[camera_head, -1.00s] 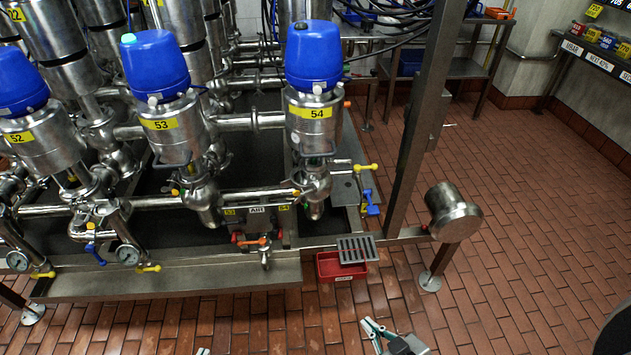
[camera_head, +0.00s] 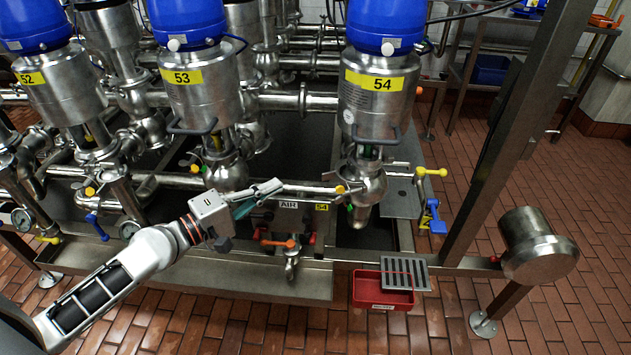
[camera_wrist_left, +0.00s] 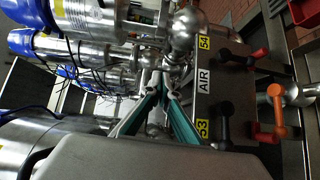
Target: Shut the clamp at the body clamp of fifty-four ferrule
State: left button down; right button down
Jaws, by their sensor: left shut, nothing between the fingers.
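Valve 54 (camera_head: 372,110) has a blue cap, a steel cylinder and a yellow 54 label. Its rounded steel body (camera_head: 366,188) shows below the cylinder and yoke. A yellow knob (camera_head: 340,190) sits at the body's left side, where a pipe meets it. I cannot tell whether a clamp there is open or shut. My left gripper (camera_head: 279,187) is shut and empty, left of the body, over the pipe and near the AIR box. In the left wrist view my left gripper (camera_wrist_left: 160,76) points toward a rounded steel body (camera_wrist_left: 185,29) with fittings. My right gripper is not in view.
Valves 53 (camera_head: 195,90) and 52 (camera_head: 60,85) stand to the left. The AIR box (camera_head: 302,216) has orange and red handles. A yellow-handled fitting (camera_head: 432,172) and a red bin (camera_head: 380,291) with a grate (camera_head: 405,273) lie right of and below valve 54.

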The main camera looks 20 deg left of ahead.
pick_arm(q)
jog(key=w, duration=0.1)
jog(key=w+d+r+p, duration=0.1)
jog(key=w, duration=0.1)
jog(key=w+d, duration=0.1)
jog(key=shift+w+r+p, duration=0.25)
jog(key=shift+w+p, duration=0.1)
jog(key=shift+w, duration=0.05)
jog(key=d, duration=0.1)
jog(key=w+d+p, duration=0.1)
jog(key=d, duration=0.1)
jog(key=d+f, duration=0.1)
jog(key=d, duration=0.1)
jog(key=shift+w+d+p, duration=0.15)
jog(key=shift+p, duration=0.25)
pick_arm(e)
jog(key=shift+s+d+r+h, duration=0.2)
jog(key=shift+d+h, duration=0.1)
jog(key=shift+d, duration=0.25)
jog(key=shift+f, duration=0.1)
